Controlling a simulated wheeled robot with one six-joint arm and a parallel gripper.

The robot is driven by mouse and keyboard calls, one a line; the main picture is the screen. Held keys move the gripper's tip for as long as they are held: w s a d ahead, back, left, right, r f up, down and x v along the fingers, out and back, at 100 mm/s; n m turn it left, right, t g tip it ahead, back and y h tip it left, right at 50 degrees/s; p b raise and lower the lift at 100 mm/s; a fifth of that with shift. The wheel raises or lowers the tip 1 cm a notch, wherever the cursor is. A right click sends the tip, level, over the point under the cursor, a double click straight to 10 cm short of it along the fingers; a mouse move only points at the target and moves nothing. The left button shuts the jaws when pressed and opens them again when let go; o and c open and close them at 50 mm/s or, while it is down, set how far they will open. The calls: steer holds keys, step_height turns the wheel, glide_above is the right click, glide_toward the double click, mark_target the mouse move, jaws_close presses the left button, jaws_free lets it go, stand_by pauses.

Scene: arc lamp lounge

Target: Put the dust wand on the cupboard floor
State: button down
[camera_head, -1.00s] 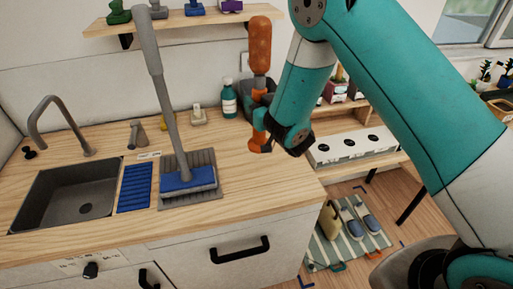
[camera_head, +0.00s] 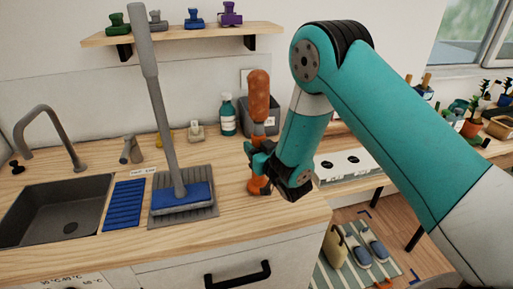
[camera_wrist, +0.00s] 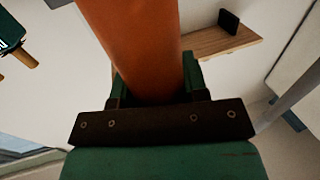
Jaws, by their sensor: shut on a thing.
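The dust wand (camera_head: 258,95) is an orange-brown rod with a thick rounded upper end. It stands upright in my gripper (camera_head: 261,168), over the right part of the counter in the head view. My gripper is shut on its lower part, and a short orange end shows below the fingers. I cannot tell whether that end touches the counter. In the wrist view the wand (camera_wrist: 135,40) fills the space between the green fingers (camera_wrist: 155,88). A white cupboard front (camera_head: 225,262) with a black handle is below the counter; its inside and floor are not visible.
A grey-handled brush with a blue head (camera_head: 183,197) stands on a grey ribbed mat left of my gripper. A sink (camera_head: 55,212), a green bottle (camera_head: 228,118) and a dark grey box (camera_head: 260,112) are nearby. Slippers (camera_head: 365,246) lie on a striped floor mat.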

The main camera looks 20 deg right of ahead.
steer(key=shift+f, duration=0.2)
steer(key=c, duration=0.6)
jaws_free()
steer(key=shift+c, duration=0.2)
steer(key=shift+r, duration=0.15)
